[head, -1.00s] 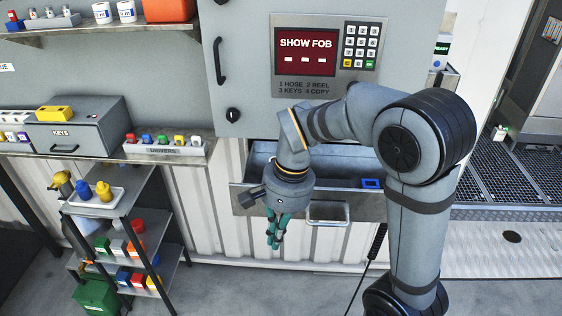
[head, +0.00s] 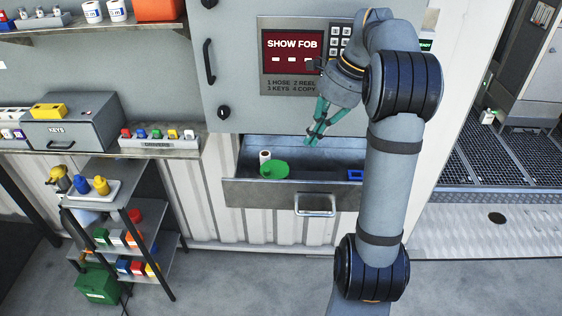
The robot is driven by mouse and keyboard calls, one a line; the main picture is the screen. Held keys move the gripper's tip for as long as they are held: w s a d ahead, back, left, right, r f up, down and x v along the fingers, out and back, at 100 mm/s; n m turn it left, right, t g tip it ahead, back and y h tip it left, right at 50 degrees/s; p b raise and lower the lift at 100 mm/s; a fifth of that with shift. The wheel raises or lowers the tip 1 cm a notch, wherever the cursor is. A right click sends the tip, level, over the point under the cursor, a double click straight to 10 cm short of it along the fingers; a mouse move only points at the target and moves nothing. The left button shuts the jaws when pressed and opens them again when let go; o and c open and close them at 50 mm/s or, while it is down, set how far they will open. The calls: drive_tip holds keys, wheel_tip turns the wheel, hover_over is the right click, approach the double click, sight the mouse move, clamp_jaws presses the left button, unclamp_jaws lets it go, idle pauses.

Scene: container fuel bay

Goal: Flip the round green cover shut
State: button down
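A round green cover (head: 274,169) shows as a flat disc inside the open drawer (head: 262,194), toward its left end. It is beside and in front of a small white cylinder (head: 265,156) with a dark top. I cannot tell whether the two are joined by a hinge. My gripper (head: 312,142) is above the drawer, up and to the right of the cover and apart from it. Its teal fingers point down and left, close together, with nothing visible between them. Whether they are fully shut is too small to tell.
A blue block (head: 355,175) lies at the drawer's right end. The grey cabinet with a red SHOW FOB screen (head: 291,52) stands above the drawer. The drawer handle (head: 315,205) sticks out in front. A shelf rack (head: 125,200) with coloured items stands at the left.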

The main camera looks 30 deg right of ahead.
sight(277, 173)
drive_tip(key=shift+f, duration=0.1)
drive_tip(key=x, duration=0.9)
drive_tip(key=shift+a+f, duration=0.1)
drive_tip(key=shift+f, duration=0.15)
drive_tip(key=w+a, duration=0.1)
drive_tip(key=a+p, duration=0.1)
drive_tip(key=shift+w+a+f, duration=0.15)
drive_tip(key=shift+w+a, duration=0.2)
drive_tip(key=shift+w+a+f, duration=0.1)
drive_tip(key=shift+w+a, duration=0.2)
drive_tip(key=shift+a, duration=0.1)
drive_tip(key=shift+d, duration=0.1)
